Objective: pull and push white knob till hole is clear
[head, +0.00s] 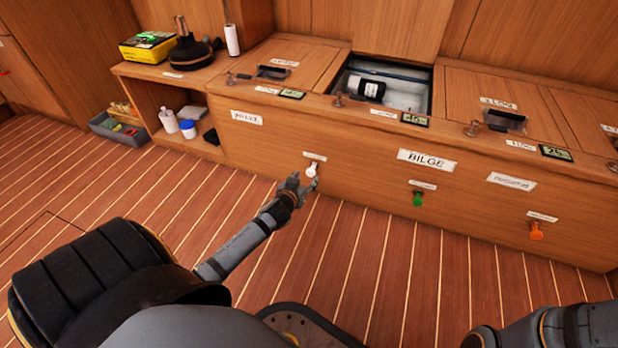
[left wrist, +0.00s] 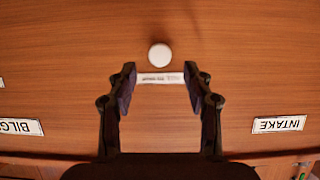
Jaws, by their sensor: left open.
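The white knob (head: 312,170) sticks out of the front of the wooden bench, under a small label. My left gripper (head: 296,184) is just in front of it, at its lower left in the head view. In the left wrist view the white knob (left wrist: 160,55) shows as a round face just beyond the fingertips, centred between them. The left gripper (left wrist: 159,75) is open and empty, and its fingers look apart from the knob. The open hatch (head: 381,86) in the bench top holds a white cylinder (head: 366,88) with a dark end. My right gripper is not in view.
A green knob (head: 417,198) and an orange knob (head: 536,231) stick out further right on the same front. A shelf with bottles (head: 168,120) and a grey bin (head: 119,128) stand left. The plank floor before the bench is clear.

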